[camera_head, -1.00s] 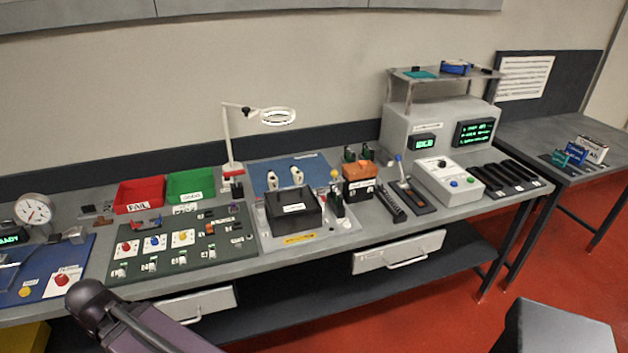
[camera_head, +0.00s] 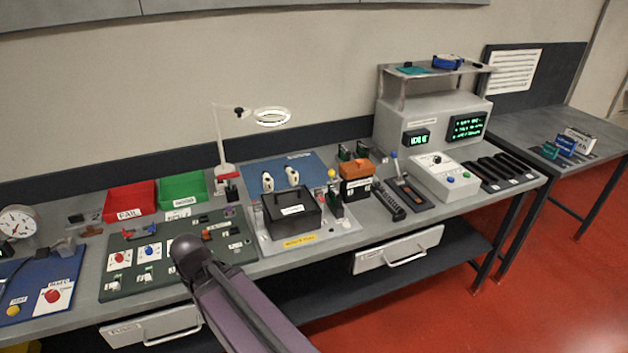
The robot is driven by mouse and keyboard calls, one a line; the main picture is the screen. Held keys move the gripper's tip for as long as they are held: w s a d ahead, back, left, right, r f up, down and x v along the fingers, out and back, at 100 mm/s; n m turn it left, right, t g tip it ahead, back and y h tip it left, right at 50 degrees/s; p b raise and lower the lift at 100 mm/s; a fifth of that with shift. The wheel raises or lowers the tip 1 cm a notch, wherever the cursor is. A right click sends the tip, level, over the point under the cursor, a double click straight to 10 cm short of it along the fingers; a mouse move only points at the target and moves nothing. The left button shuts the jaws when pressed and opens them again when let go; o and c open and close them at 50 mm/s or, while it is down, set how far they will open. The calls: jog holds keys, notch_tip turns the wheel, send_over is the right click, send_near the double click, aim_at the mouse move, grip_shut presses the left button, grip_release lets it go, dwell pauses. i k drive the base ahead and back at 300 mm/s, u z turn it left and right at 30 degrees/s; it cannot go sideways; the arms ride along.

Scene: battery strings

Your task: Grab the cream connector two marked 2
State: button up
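Two small cream pieces stand upright on the blue mat (camera_head: 312,164) behind the black box: a left one (camera_head: 268,182) and a right one (camera_head: 292,177). They look like the cream connectors, but any number on them is too small to read, so I cannot tell which is marked 2. Small white pieces (camera_head: 146,279) also sit at the front of the dark green board (camera_head: 118,289). My arm reaches up from the bottom of the view, its dark rounded joint over that board. My gripper is not visible, and the arm hides part of the board.
A black box (camera_head: 291,214) stands in front of the blue mat. A magnifier lamp (camera_head: 222,150) rises behind, left of the mat. Red (camera_head: 130,202) and green (camera_head: 182,189) bins stand at the back left. An orange-topped unit (camera_head: 355,178) and grey tester (camera_head: 444,181) are to the right.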

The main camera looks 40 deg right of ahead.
aim_at(293, 174)
jog(key=z, duration=1)
jog(key=k, duration=0.95)
jog(key=u, duration=0.05)
jog(key=i, duration=0.6)
jog(key=z, duration=0.05)
